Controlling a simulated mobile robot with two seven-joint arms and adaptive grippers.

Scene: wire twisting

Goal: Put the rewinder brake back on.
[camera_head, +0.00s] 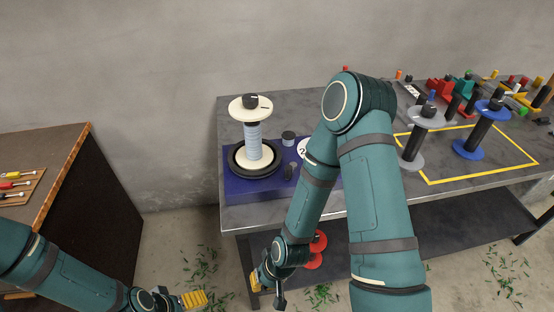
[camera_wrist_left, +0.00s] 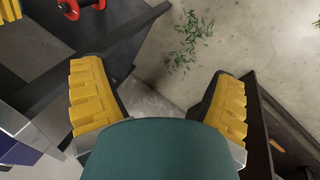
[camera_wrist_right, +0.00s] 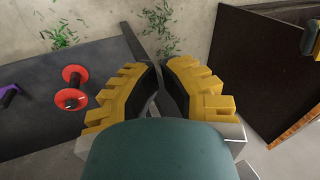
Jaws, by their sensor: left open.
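The rewinder is a dark blue base (camera_head: 235,190) on the grey table, with a black round turntable (camera_head: 238,165) carrying a cream spool wound with pale wire (camera_head: 253,143). A small black lever-like part (camera_head: 288,172) and a short black knob (camera_head: 288,138) stand beside the turntable; I cannot tell which is the brake or how it is set. My right gripper (camera_head: 268,287) hangs in front of the table, below its top, away from the rewinder; its fingertips (camera_wrist_right: 160,66) are together with nothing visible between them. My left gripper (camera_head: 195,299) is open and empty, low at the left.
A white disc marked 2 (camera_head: 303,147) sits on the base, partly behind my right arm. A red spool (camera_wrist_right: 73,88) lies on the lower shelf. A brown-topped cabinet (camera_head: 72,142) stands left; green clippings litter the floor.

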